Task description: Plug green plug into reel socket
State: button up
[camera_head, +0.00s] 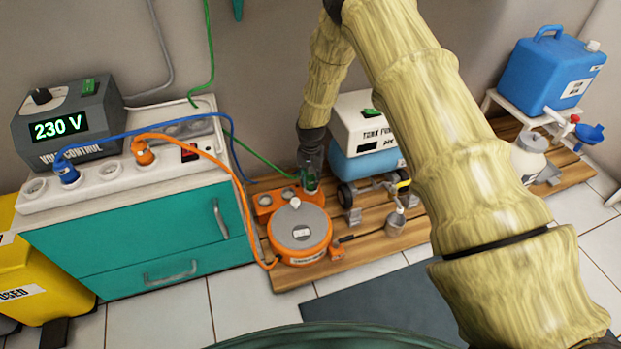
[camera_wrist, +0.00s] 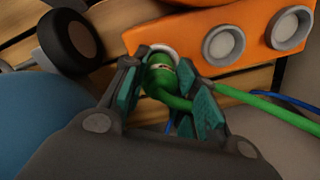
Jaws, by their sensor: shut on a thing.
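My gripper (camera_head: 311,160) points down at the back right of the orange reel (camera_head: 328,226). It is shut on the green plug (camera_head: 310,184). In the wrist view, the green plug (camera_wrist: 164,78) sits between the two fingers of my gripper (camera_wrist: 158,70). Its front end is at a pale socket ring (camera_wrist: 158,48) on the orange socket panel (camera_wrist: 190,35). It looks lined up and touching, but I cannot tell how deep it sits. Two other reel sockets, a middle one (camera_wrist: 223,43) and an end one (camera_wrist: 290,27), are empty. The green cable (camera_wrist: 265,108) trails off to the right.
The teal cabinet (camera_head: 150,240) carries a power strip (camera_head: 110,175) with blue and orange plugs. The blue-and-white tank unit (camera_head: 365,145) stands close right of my gripper on the wooden pallet (camera_head: 375,235). The orange cable (camera_head: 243,200) runs down to the reel.

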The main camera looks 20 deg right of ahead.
jog(key=shift+f, duration=0.45)
dwell(0.4)
jog(key=o, duration=1.1)
